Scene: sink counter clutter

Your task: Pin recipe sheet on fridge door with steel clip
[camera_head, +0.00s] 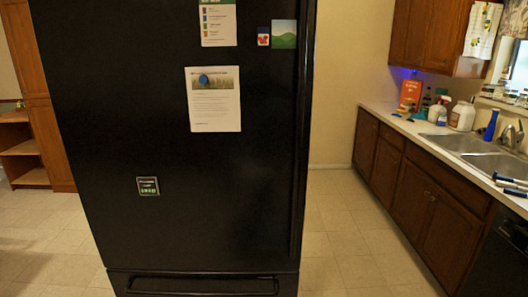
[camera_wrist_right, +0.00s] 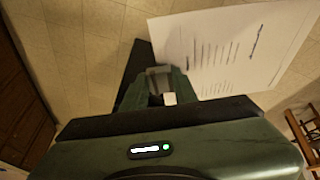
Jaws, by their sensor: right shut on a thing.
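In the right wrist view, my right gripper (camera_wrist_right: 160,92) is shut on a white sheet with lines of writing (camera_wrist_right: 225,48), likely the recipe sheet. The sheet sticks out past the fingers to the upper right, over the tiled floor. A small grey piece shows between the fingers; I cannot tell whether it is the steel clip or part of the gripper. The black fridge door (camera_head: 225,195) fills the middle of the head view. Neither gripper shows in the head view. I cannot make out a steel clip on the door.
The door bears a printed sheet (camera_head: 213,112) under a blue round magnet (camera_head: 204,79), a list (camera_head: 218,22), a green picture (camera_head: 284,34) and a small square magnet (camera_head: 148,186). Its lower middle is bare. A sink counter (camera_head: 395,118) with bottles stands at the right.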

